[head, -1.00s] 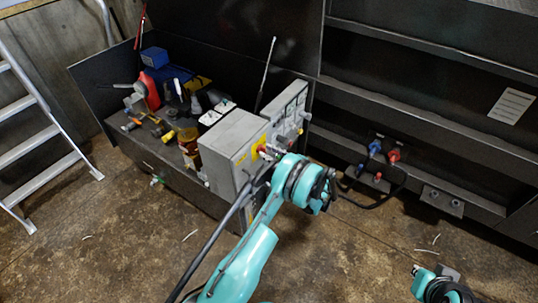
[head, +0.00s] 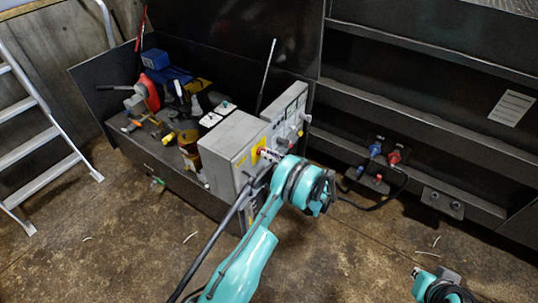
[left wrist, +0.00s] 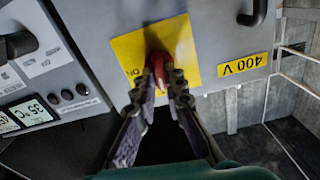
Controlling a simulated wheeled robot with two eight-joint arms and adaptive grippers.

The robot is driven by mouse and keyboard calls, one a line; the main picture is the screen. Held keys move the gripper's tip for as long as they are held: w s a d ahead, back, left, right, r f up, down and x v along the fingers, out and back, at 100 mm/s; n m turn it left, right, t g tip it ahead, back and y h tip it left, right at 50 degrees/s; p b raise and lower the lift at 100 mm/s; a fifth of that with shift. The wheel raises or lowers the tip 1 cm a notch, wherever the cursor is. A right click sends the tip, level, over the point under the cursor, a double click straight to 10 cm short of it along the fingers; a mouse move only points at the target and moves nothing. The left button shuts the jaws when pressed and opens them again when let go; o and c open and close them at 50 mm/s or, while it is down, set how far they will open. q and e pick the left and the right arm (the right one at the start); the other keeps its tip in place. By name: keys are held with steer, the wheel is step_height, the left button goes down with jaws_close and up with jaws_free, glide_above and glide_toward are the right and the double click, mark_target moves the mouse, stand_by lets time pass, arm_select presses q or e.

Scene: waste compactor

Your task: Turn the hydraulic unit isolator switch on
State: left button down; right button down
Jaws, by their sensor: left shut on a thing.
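The isolator switch is a red handle (left wrist: 158,66) on a yellow plate (left wrist: 186,50), on the face of a grey cabinet (head: 226,148). The yellow plate also shows in the head view (head: 257,155). My left gripper (left wrist: 163,80) is shut on the red handle, with one finger on each side. In the head view the left gripper (head: 267,154) reaches the cabinet face and mostly hides the handle. Lettering on the plate's left edge is upside down in the wrist view. My right gripper (head: 416,272) is at the lower right, away from the cabinet; its jaws are too small to read.
A yellow 400 V label (left wrist: 243,65) and a display panel (left wrist: 27,112) flank the switch. Cables with blue and red plugs (head: 394,157) are to the right. A ladder (head: 40,120) stands left. Front floor is mostly clear.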

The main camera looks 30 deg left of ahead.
arm_select(q)
steer(key=shift+w+f+m, duration=0.1)
steer(key=shift+f+m, duration=0.05)
steer(key=shift+m, duration=4.05)
steer(key=shift+w+f+m, duration=0.1)
steer(key=shift+m, duration=4.1)
steer(key=c, duration=1.6)
jaws_free()
steer(key=d, duration=0.8)
steer(key=s+d, duration=0.1)
steer(key=d, duration=0.3)
